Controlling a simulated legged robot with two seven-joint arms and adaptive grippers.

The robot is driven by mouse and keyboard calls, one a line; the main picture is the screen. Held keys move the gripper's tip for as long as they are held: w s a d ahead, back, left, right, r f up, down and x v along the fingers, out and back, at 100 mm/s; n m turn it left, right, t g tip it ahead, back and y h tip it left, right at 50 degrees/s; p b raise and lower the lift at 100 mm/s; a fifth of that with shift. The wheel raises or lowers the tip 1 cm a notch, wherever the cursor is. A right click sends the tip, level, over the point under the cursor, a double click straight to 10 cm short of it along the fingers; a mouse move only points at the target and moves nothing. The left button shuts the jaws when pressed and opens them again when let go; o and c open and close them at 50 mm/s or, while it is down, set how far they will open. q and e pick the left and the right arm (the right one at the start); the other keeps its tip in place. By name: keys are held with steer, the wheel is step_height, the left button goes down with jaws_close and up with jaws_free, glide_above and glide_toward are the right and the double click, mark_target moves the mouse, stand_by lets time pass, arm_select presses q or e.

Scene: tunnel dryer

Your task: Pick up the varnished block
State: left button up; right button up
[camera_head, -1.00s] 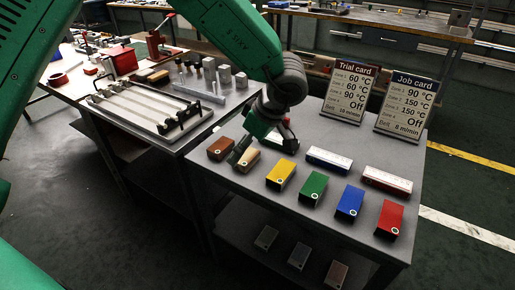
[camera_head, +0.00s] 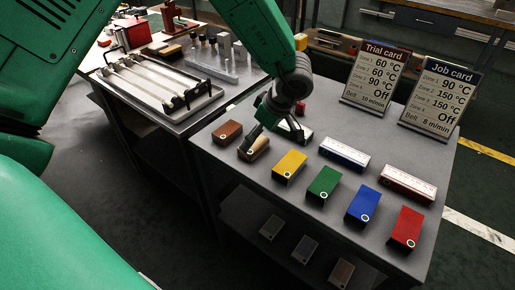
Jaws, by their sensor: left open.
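A row of small blocks lies on the grey table (camera_head: 232,172). At its left end are a reddish-brown wooden block (camera_head: 228,131) and a lighter tan wooden block (camera_head: 258,148). Either wooden block could be the varnished one; I cannot tell which. My left gripper (camera_head: 262,136) points down at the tan block, with a dark finger over its upper left side, partly hiding it. It is open and holds nothing that I can see. Whether it touches the block is unclear. My right gripper is not in view.
Yellow (camera_head: 289,166), green (camera_head: 323,182), blue (camera_head: 362,204) and red (camera_head: 407,228) blocks continue the row rightward. Two white-topped bars (camera_head: 344,153) (camera_head: 408,185) lie behind them. Trial (camera_head: 375,79) and Job (camera_head: 440,101) cards stand at the back. A rack tray (camera_head: 155,90) is on the left table.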

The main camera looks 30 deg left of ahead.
mark_target(255, 143)
arm_select(q)
steer(key=x, duration=0.2)
steer(key=b+x, duration=0.1)
steer(key=x, duration=0.2)
steer(key=shift+a+f, duration=0.15)
steer(key=shift+a, duration=0.35)
steer(key=shift+f, duration=0.2)
steer(key=shift+d+r, duration=0.25)
steer(key=shift+d, duration=0.35)
steer(key=shift+c, duration=0.4)
steer(key=shift+a, duration=0.1)
steer(key=c, duration=1.2)
steer(key=shift+o, duration=0.2)
steer(key=shift+s+a+f, duration=0.1)
steer(key=shift+a, duration=0.25)
